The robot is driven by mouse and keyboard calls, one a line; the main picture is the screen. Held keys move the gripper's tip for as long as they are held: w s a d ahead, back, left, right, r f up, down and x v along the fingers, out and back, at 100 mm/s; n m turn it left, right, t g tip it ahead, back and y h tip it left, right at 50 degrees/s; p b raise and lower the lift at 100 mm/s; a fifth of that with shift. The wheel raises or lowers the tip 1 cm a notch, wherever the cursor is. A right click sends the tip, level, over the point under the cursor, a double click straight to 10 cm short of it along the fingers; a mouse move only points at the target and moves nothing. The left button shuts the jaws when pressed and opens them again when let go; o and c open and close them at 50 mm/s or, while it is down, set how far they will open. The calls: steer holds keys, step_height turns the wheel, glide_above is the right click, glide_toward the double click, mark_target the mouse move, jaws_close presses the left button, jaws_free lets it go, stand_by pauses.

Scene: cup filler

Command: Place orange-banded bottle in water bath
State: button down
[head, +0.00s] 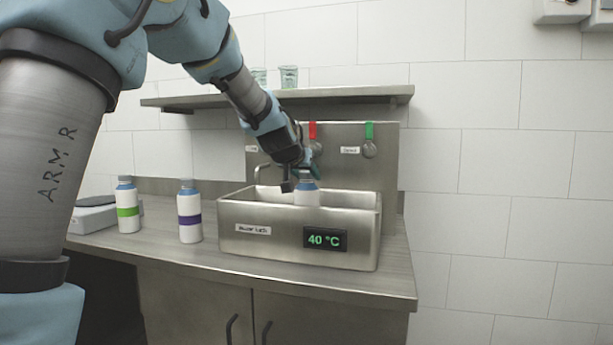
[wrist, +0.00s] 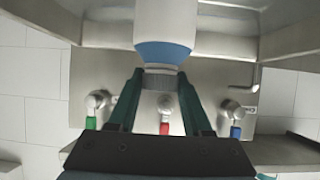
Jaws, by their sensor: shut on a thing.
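A white bottle with a blue shoulder (head: 307,197) is upright over or inside the metal water bath (head: 255,215), its lower part hidden behind the front wall. No orange band shows on its visible part. My gripper (head: 303,181) is shut on the bottle's neck from above. In the wrist view, my gripper's fingers (wrist: 160,80) flank the neck below the blue shoulder (wrist: 163,52). I cannot tell whether the bottle touches the bath floor. The bath's display reads 40 °C.
A green-banded bottle (head: 128,208) and a purple-banded bottle (head: 189,213) stand on the counter (head: 160,241) left of the bath. A grey device (head: 92,216) sits at far left. Behind the bath are taps with red (head: 312,130) and green (head: 369,131) handles. A shelf (head: 350,94) hangs above.

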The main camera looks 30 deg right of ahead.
steer(key=shift+c, duration=1.6)
jaws_free()
steer(key=shift+r, duration=0.1)
steer(key=v, duration=1.2)
steer(key=a+f+n+g+y, duration=0.35)
steer(key=a+f+y, duration=0.25)
steer(key=a+f, duration=1.4)
steer(key=s+a+f+n+g+y, duration=0.1)
steer(key=s+a+f+n, duration=0.1)
steer(key=s+a+f, duration=0.3)
steer(key=s+a+f+n+g+y, duration=0.1)
steer(key=s+a+f, duration=0.4)
steer(key=a, duration=0.6)
steer(key=shift+s+a+f+n+g+b, duration=0.4)
steer(key=shift+s+n+g, duration=0.3)
steer(key=shift+s, duration=0.5)
